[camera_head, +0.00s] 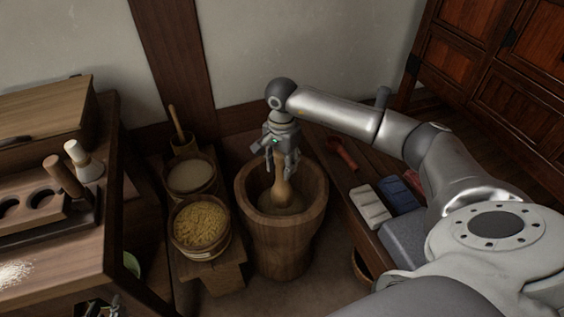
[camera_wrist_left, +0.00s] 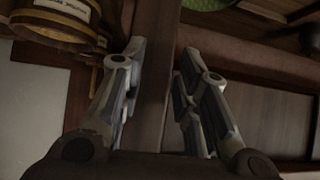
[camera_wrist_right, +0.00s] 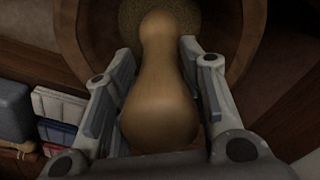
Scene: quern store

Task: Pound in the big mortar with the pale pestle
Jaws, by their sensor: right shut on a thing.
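The big wooden mortar (camera_head: 280,240) stands on the floor in the middle of the head view, with grainy stuff in its bowl. My right gripper (camera_head: 283,165) is shut on the pale wooden pestle (camera_head: 282,190) and holds it upright inside the mortar's mouth. In the right wrist view the pestle (camera_wrist_right: 160,85) lies between the fingers (camera_wrist_right: 158,55), its far end over the mortar's contents; whether it touches them I cannot tell. My left gripper (camera_wrist_left: 160,62) is open and empty; only a bit of it shows at the head view's bottom left.
Left of the mortar stand a tub of yellow grain (camera_head: 201,222) and a tub of pale meal (camera_head: 190,176). A bench with a holed rack (camera_head: 45,207) is at far left. A low shelf at right carries a white block (camera_head: 369,207) and a red scoop (camera_head: 342,152).

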